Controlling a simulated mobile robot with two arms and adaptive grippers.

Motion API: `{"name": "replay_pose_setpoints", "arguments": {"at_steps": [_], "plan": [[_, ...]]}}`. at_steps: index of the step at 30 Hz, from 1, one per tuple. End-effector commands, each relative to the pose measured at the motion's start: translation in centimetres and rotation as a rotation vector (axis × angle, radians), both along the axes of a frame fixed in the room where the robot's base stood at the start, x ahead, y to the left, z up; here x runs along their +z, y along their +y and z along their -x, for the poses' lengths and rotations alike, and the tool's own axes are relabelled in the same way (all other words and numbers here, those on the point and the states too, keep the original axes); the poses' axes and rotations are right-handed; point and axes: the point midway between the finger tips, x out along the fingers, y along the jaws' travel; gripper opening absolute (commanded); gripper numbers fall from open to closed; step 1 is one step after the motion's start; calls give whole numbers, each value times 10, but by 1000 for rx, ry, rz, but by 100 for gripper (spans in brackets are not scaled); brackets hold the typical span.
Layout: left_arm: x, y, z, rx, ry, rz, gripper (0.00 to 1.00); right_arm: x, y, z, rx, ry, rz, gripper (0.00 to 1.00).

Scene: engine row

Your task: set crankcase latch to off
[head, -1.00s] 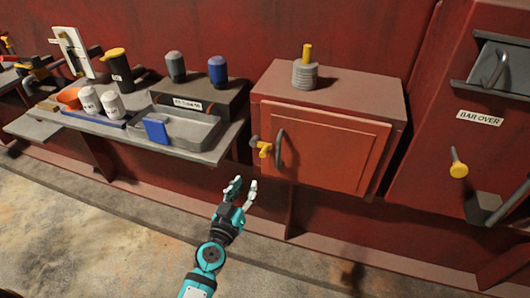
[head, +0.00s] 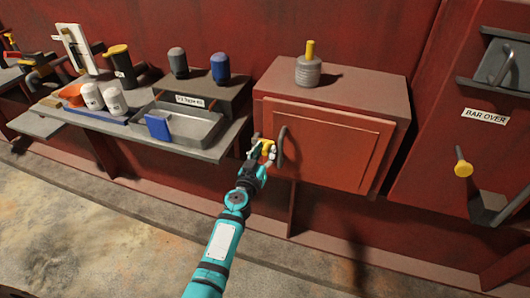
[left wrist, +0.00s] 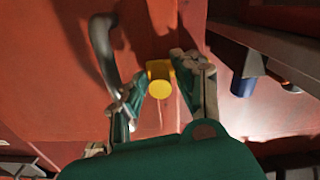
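The latch with a yellow knob (head: 268,147) sits at the left edge of the red cabinet door (head: 330,145), beside the dark curved door handle (head: 281,146). In the left wrist view the yellow knob (left wrist: 160,84) lies between my finger pads. My left gripper (head: 262,151) is at the latch, and in the wrist view its fingers (left wrist: 158,88) are spread on either side of the knob. A gap shows at the left finger; the right finger is very close to the latch, and I cannot tell if it touches. My right gripper is not in view.
A grey shelf (head: 215,153) with a tray (head: 190,124), bottles and a blue block stands left of the cabinet. A grey ringed part with a yellow stem (head: 309,70) stands on top. A "BAR OVER" panel (head: 485,116) with a yellow-ended lever (head: 463,168) is at right.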

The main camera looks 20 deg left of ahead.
Motion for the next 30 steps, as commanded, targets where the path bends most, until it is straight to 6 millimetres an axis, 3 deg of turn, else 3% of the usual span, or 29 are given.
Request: {"name": "replay_pose_setpoints", "arguments": {"at_steps": [3,10,21,30], "plan": [[0,0,0,0,0,0,30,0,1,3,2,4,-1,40],[0,0,0,0,0,0,0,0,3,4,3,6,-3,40],[2,0,0,0,1,32,0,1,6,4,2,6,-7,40],[11,1,0,0,6,208,0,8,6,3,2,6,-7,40]]}}
